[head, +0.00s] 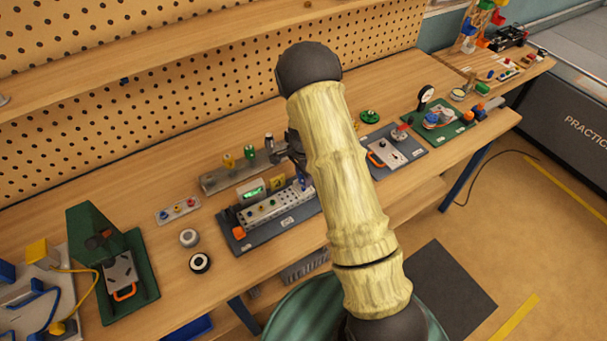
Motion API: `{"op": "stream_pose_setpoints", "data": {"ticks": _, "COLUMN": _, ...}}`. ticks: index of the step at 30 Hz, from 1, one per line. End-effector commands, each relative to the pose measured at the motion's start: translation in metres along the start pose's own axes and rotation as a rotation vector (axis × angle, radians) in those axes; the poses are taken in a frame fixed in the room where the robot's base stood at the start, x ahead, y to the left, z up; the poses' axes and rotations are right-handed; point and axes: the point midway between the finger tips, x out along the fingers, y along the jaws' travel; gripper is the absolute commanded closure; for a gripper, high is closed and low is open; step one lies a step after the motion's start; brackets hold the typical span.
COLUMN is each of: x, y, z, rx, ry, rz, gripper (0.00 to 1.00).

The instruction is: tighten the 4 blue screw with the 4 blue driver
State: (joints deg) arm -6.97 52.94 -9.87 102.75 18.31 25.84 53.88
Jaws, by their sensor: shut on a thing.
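My gripper (290,150) is a dark shape over the right end of the workpiece, partly hidden behind my arm. It is shut on the blue driver (302,182), a small blue piece upright under the jaws. The driver is over the right end of a light perforated bar (245,217) with small coloured screws along its top, on a dark base board. The blue screw cannot be made out; the driver and my arm cover that end. I cannot tell whether the driver tip touches a screw.
A lit green display (254,194) stands between. A small plate (178,210) with coloured knobs is left. A green machine (100,238) stands front left.

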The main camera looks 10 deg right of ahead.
Motion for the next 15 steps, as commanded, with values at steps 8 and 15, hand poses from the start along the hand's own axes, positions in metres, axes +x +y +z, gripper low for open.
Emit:
{"op": "stream_pose_setpoints", "data": {"ticks": 8, "x": -0.0013, "y": 0.0006, "z": 0.0002, "rx": 0.331, "ry": 0.001, "rz": 0.002, "gripper": 0.96}}
{"op": "stream_pose_setpoints", "data": {"ticks": 15, "x": 0.001, "y": 0.0008, "z": -0.0001, "rx": 0.427, "ry": 0.0, "rz": 0.002, "gripper": 0.96}}
